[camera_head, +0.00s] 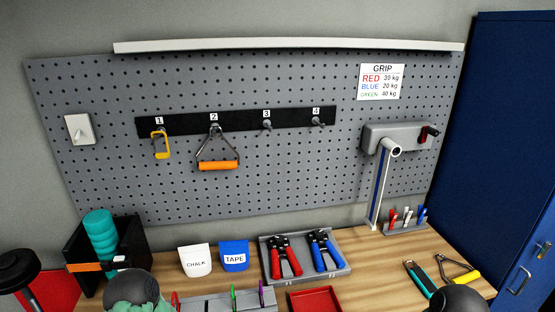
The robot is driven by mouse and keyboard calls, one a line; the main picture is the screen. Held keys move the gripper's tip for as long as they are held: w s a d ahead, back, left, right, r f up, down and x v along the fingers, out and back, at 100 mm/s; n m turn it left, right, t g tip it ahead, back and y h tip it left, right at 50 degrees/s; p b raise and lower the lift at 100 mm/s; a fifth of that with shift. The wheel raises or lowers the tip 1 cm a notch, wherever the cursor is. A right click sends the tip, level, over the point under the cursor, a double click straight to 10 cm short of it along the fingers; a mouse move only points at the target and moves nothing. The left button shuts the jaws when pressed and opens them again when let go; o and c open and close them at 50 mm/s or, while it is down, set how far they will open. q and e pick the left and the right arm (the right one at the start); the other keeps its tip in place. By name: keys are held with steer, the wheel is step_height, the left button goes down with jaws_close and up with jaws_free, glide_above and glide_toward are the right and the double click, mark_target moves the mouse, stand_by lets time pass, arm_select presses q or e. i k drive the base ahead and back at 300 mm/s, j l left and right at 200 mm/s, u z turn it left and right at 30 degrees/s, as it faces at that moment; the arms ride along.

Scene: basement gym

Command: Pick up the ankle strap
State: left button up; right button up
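I cannot pick out an ankle strap with certainty. A yellow loop-shaped piece (161,146) hangs from hook 1 of the black hook rail (185,122) on the pegboard. A stirrup handle with an orange grip (218,166) hangs from hook 2. Hooks 3 (267,125) and 4 (318,121) are bare. Neither of my grippers can be made out. Dark rounded shapes at the bottom edge, left and right, hide parts of the bench.
The wooden bench (358,254) holds a white CHALK cup (195,262), a blue TAPE cup (234,255), a grey tray (343,270) with red and blue hand grips, a red tray (315,300) and a black bin (87,251) with a teal roller. A blue locker (505,140) stands right.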

mark_target(421, 278)
steer(key=z, duration=1.15)
